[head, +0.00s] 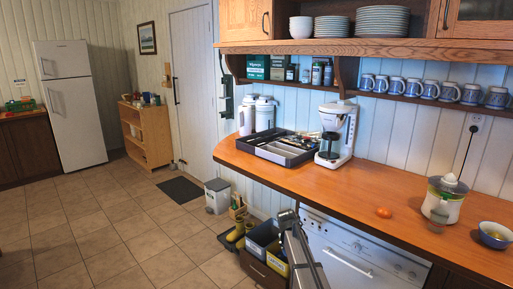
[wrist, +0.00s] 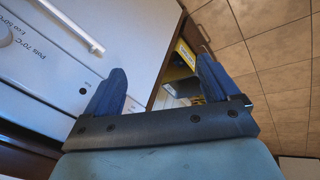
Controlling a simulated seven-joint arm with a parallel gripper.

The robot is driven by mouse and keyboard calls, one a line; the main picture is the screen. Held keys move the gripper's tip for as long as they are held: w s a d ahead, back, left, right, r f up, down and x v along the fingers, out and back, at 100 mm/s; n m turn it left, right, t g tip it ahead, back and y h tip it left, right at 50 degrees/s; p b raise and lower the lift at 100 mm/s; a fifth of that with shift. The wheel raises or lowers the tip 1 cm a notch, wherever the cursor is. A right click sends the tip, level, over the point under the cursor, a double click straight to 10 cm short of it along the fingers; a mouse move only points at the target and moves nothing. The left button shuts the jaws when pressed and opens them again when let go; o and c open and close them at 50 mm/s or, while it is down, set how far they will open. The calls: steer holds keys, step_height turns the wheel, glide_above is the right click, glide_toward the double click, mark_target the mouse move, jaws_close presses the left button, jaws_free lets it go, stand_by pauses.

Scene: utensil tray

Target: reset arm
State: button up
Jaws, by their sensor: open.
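My gripper shows in the wrist view (wrist: 160,88) with its two blue fingers spread apart and nothing between them. It faces the front of the white dishwasher (wrist: 80,40) and the floor beside it. In the head view, part of my arm rises at the bottom centre, in front of the dishwasher (head: 350,255); the fingers cannot be made out there. The utensil tray (head: 262,151) lies on the wooden counter, left of the coffee maker, with dark utensils in its right part.
Open bins (head: 262,240) stand below the counter's left end. The tiled floor (head: 110,220) at left is mostly clear.

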steer(key=s+f+m+g, duration=0.1)
steer(key=s+f+g, duration=0.4)
steer(key=s+f, duration=2.25)
steer(key=s+f+m+g+y, duration=0.1)
steer(key=s+f+g, duration=0.1)
steer(key=s, duration=1.5)
steer(key=s+d+f+m+g+y, duration=0.1)
steer(key=s+f+g, duration=0.2)
steer(key=s, duration=1.4)
steer(key=shift+s+f+y, duration=0.2)
steer(key=shift+f+y, duration=0.2)
steer(key=shift+f, duration=0.3)
steer(key=shift+c, duration=0.2)
